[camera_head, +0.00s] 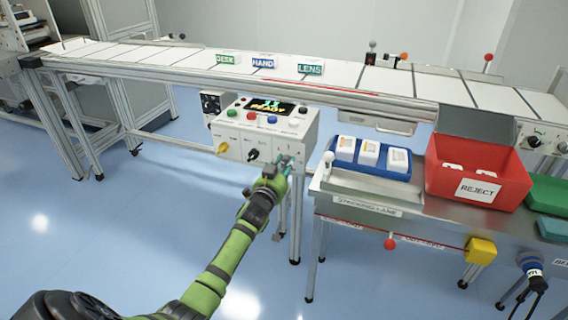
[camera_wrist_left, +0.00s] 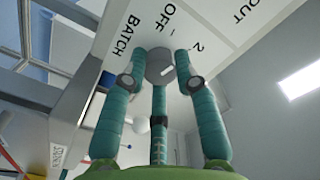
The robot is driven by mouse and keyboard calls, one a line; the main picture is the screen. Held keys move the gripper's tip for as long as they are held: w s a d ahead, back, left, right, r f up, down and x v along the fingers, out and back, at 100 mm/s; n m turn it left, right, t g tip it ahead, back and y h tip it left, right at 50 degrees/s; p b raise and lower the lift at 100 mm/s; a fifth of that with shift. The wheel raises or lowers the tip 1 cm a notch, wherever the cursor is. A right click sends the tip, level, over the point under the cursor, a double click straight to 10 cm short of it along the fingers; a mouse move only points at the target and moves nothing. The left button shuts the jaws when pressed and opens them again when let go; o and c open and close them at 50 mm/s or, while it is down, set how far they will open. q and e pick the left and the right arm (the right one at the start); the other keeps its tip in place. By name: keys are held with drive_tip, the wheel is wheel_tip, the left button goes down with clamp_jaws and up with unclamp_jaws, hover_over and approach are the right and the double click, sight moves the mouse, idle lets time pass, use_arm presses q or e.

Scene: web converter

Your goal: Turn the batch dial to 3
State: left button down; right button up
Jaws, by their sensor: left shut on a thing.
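The batch dial (camera_wrist_left: 159,66) is a small grey knob on the white front of the control box (camera_head: 228,128). In the left wrist view the labels BATCH, OFF and 2 show near it. The number 3 is not visible. My left gripper (camera_head: 285,161) has its teal fingers closed around the dial, also in the left wrist view (camera_wrist_left: 160,75). My right gripper is not in view.
A yellow knob (camera_head: 222,147) and a black knob (camera_head: 253,155) sit left of the gripper. A lit READY screen (camera_head: 266,106) and buttons are above. A blue tray (camera_head: 372,172) and a red reject bin (camera_head: 452,182) stand on the bench to the right.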

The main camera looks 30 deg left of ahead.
use_arm(q)
drive_tip(key=m, duration=0.3)
drive_tip(key=shift+m, duration=0.4)
drive_tip(key=m, duration=0.4)
drive_tip(key=shift+a+m, duration=0.1)
drive_tip(key=shift+m, duration=0.2)
drive_tip(key=m, duration=0.3)
drive_tip(key=shift+m, duration=1.8)
drive_tip(key=shift+r, duration=0.1)
